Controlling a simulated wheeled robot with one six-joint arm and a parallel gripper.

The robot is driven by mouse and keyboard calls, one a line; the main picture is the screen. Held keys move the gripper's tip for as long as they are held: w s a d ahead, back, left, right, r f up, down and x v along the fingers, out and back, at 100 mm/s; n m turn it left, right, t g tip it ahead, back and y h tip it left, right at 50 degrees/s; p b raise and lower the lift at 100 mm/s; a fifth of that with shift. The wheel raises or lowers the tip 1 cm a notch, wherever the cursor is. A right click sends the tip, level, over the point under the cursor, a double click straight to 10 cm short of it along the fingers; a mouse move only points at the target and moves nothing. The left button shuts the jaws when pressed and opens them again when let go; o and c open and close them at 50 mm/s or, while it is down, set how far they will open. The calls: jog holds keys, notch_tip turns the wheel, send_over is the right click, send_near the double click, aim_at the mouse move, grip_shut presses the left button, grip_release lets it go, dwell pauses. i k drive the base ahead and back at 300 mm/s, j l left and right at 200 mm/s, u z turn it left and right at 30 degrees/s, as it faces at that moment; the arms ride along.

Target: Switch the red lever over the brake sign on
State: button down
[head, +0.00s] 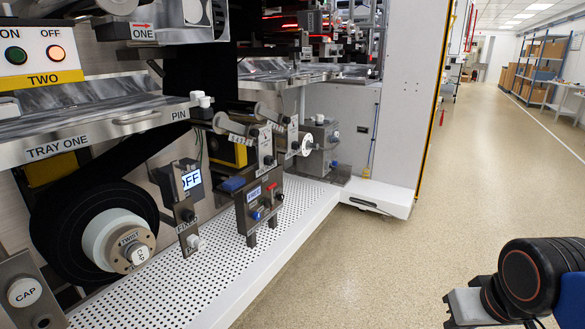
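A dark upright panel (258,208) stands on the white perforated shelf of the machine. It carries a small red lever (271,187) at its upper right, beside a blue label (254,194) whose small text I cannot read for certain. Blue and red knobs sit lower on the same panel. The lever's exact position is too small to tell. My arm shows at the lower right corner, far from the panel.
The perforated shelf (190,281) has a white front edge. The tray edge (100,135) juts out above. Beige floor (400,250) is clear between machine and arm.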

aim_at(271, 188)
jog(key=i+u, duration=0.1)
jog(key=i, duration=0.55)
jog(key=i+l+u, duration=0.1)
jog(key=i, duration=0.55)
jog(key=i+l+u, duration=0.1)
jog(key=i, duration=0.55)
jog(key=l, duration=0.1)
